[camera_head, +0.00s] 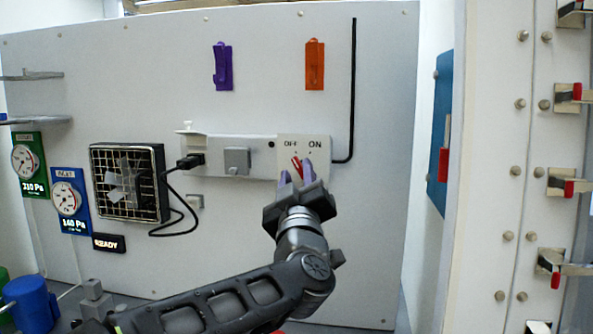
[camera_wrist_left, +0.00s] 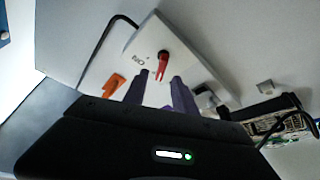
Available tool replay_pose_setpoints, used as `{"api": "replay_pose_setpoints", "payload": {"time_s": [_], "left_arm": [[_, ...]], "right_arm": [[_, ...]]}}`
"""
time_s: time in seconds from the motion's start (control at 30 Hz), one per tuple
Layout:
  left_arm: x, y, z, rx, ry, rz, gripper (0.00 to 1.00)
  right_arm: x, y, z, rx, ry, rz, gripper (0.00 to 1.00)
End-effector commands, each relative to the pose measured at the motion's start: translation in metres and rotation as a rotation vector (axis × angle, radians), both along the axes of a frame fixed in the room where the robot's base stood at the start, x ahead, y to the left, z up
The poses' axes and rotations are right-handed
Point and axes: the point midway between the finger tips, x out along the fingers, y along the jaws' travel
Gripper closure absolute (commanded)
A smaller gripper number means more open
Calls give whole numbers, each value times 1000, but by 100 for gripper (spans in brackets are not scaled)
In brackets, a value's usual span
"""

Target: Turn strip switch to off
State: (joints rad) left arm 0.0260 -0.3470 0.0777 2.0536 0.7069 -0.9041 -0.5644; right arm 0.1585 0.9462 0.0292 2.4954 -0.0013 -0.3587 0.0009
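The strip switch is a pale plate (camera_head: 318,149) marked OFF and ON at the right end of the power strip (camera_head: 215,143). Its red lever (camera_head: 296,164) leans up and left, toward the OFF side, in the head view; its lower part is partly hidden by my gripper. My left gripper (camera_head: 296,174) is at the plate, its purple fingers apart on either side of the lever. In the left wrist view the red lever (camera_wrist_left: 163,62) shows just beyond the gap between the open fingers (camera_wrist_left: 161,82); contact cannot be told. My right gripper is not in view.
A black plug (camera_head: 190,161) sits in the strip, its cable running to a caged fan (camera_head: 128,182). Purple (camera_head: 222,67) and orange (camera_head: 315,66) clips hang above. Gauges (camera_head: 67,199) are at left. A white column (camera_head: 493,200) with red-tipped latches stands at right.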

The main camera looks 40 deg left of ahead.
Motion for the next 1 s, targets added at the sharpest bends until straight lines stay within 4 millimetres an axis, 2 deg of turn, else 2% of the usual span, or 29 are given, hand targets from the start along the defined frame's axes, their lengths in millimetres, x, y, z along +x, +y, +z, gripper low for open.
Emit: {"api": "replay_pose_setpoints", "payload": {"time_s": [0.1, 0.27, 1.0], "left_arm": [[-14, -12, -7, 1, -1, 0, 67], [-22, -19, -11, 0, -1, 1, 67], [-23, -19, -11, 0, 1, 1, 67]], "right_arm": [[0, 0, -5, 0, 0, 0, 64], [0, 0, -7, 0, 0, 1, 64], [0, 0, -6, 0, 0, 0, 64]]}}
